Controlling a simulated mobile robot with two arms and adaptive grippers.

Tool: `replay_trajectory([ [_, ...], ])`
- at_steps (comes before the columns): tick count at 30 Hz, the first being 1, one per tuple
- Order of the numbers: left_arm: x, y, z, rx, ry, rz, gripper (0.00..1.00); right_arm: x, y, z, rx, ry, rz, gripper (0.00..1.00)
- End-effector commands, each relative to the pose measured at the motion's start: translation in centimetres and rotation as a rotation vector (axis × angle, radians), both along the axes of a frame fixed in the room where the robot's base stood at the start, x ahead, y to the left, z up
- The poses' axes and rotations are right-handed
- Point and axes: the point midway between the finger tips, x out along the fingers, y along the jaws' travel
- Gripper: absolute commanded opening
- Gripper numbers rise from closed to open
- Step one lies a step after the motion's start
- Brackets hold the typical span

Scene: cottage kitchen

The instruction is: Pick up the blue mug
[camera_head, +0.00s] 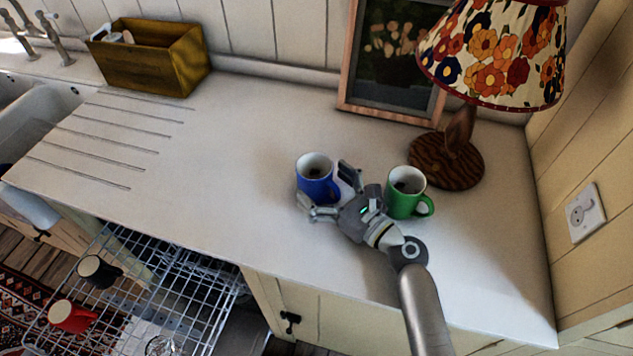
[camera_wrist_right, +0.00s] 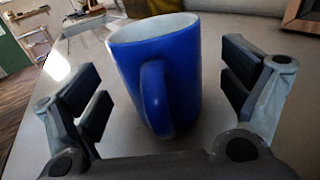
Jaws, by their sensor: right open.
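The blue mug (camera_head: 315,179) stands upright on the white counter, left of the green mug (camera_head: 406,196). In the right wrist view the blue mug (camera_wrist_right: 168,75) stands between the fingers, its handle facing the palm. My right gripper (camera_head: 330,190) is open around the mug, one finger on each side. In the wrist view the fingers (camera_wrist_right: 168,95) show gaps to the mug on both sides. The green mug stands close beside my right gripper. My left gripper is in neither view.
A table lamp (camera_head: 458,145) and a framed picture (camera_head: 394,60) stand behind the mugs. A wooden box (camera_head: 150,65) and sink (camera_head: 40,105) are at the left. An open dishwasher rack (camera_head: 190,290) holds a red mug (camera_head: 75,317) and a black mug (camera_head: 98,271). The counter's middle is clear.

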Motion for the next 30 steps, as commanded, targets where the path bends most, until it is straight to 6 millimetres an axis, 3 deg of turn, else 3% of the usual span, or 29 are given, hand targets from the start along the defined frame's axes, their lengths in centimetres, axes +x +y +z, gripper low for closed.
replay_trajectory([
  [5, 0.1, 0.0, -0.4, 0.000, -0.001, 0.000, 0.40, 1.5, 1.4, -0.1, 0.000, 0.000, 0.001, 0.94],
  [13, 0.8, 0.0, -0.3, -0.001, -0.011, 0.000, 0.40, 1.7, 1.5, 0.0, -0.001, 0.001, 0.000, 0.93],
  [26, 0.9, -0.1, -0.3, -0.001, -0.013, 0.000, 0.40, 1.7, 1.5, -0.1, -0.001, 0.001, 0.000, 0.38],
  [30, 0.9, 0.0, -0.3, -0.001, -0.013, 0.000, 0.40, 1.7, 1.5, 0.1, 0.001, -0.001, 0.000, 0.35],
])
